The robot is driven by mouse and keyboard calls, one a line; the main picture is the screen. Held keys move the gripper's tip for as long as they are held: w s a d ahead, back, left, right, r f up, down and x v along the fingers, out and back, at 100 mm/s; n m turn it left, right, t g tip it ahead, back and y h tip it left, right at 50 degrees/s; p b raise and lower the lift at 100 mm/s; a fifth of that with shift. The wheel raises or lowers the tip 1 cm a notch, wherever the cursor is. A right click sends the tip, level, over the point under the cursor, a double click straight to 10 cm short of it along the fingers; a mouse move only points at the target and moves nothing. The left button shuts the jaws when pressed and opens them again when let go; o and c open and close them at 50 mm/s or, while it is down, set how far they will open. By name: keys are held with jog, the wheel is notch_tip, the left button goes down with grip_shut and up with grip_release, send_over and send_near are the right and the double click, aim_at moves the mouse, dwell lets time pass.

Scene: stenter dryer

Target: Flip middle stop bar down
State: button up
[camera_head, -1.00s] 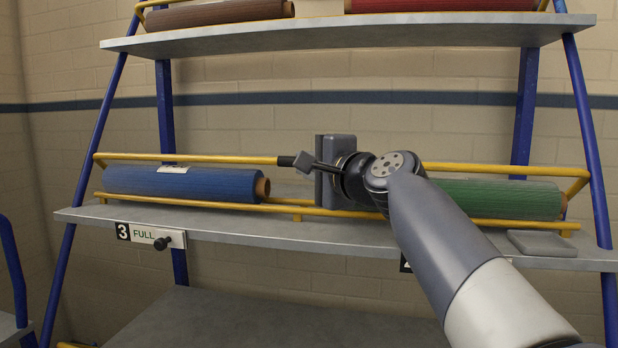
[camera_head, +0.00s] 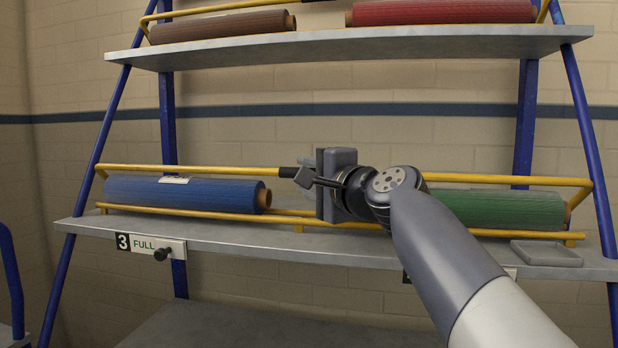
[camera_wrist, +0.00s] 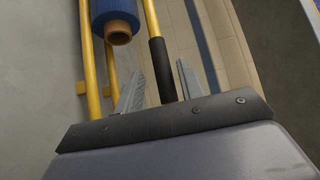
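The middle stop bar (camera_head: 200,169) is a yellow rail running along the middle shelf, level with the top of the rolls. It has a black grip (camera_head: 288,172) near its centre, which also shows in the wrist view (camera_wrist: 162,70). My gripper (camera_head: 305,171) is at this grip. In the wrist view, my gripper's two fingers (camera_wrist: 160,88) stand apart, one on each side of the black grip, with visible gaps. The part of the bar behind my wrist is hidden.
A blue roll (camera_head: 180,192) lies left on the middle shelf (camera_head: 225,235), a green roll (camera_head: 500,208) right. A lower yellow rail (camera_head: 170,211) runs in front. A small grey tray (camera_head: 546,254) sits at the right. The upper shelf (camera_head: 350,45) holds brown and red rolls.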

jog(key=v, duration=1)
jog(key=shift+s+d, duration=0.25)
jog(key=shift+s, duration=0.1)
jog(key=x, duration=1.1)
jog(key=shift+r, duration=0.1)
jog(key=shift+d, duration=0.1)
